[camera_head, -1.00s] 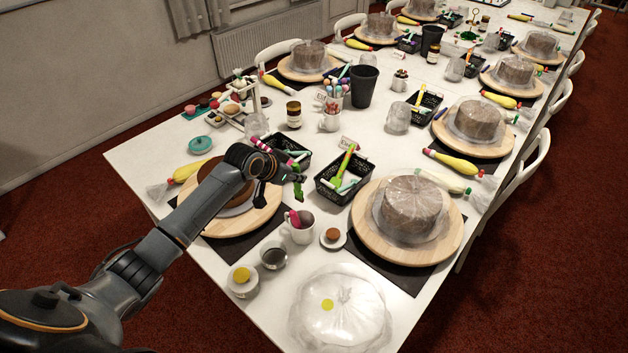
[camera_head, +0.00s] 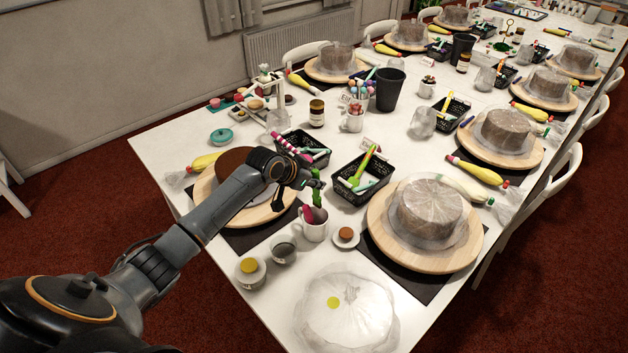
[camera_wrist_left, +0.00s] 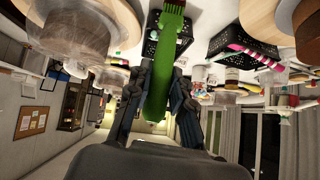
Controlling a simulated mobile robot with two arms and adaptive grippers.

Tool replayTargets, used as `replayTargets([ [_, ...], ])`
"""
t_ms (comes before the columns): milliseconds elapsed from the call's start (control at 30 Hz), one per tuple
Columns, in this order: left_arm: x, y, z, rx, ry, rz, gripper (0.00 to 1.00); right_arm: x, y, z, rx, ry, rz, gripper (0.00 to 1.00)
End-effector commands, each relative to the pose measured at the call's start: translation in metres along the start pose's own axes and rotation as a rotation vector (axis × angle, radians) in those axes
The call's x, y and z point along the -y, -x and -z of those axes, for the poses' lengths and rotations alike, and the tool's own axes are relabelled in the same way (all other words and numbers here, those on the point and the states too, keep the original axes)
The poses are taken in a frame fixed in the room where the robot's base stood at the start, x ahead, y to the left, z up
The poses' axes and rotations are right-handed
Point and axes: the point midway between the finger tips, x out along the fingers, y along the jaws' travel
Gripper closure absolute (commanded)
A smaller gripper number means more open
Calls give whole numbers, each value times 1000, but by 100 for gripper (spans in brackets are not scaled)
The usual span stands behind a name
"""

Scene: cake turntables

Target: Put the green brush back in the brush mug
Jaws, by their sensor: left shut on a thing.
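My left gripper (camera_head: 311,182) is shut on the green brush (camera_head: 317,199) and holds it roughly upright over the brush mug (camera_head: 313,231). The mug is white, and a pink-red tool (camera_head: 315,214) stands in it. The green brush's lower end is at or just above the mug's mouth; I cannot tell whether it is inside the rim. In the left wrist view the green brush (camera_wrist_left: 165,62) runs up between the fingers to its bristled end. My right gripper is not in view.
A small saucer with a brown item (camera_head: 346,236) stands right of the mug, and a glass cup (camera_head: 283,250) stands left. A black basket (camera_head: 345,190) is behind. A covered cake (camera_head: 430,207) on a wooden turntable (camera_head: 443,262) is at right.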

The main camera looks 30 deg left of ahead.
Motion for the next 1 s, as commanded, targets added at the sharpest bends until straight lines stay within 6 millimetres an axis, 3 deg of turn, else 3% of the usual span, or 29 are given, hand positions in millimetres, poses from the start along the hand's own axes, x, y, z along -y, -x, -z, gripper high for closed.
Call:
replayTargets([
  [300,-2,-21,-21,0,0,0,100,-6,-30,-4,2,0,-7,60],
  [1000,-6,-56,-54,0,0,0,100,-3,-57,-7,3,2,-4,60],
])
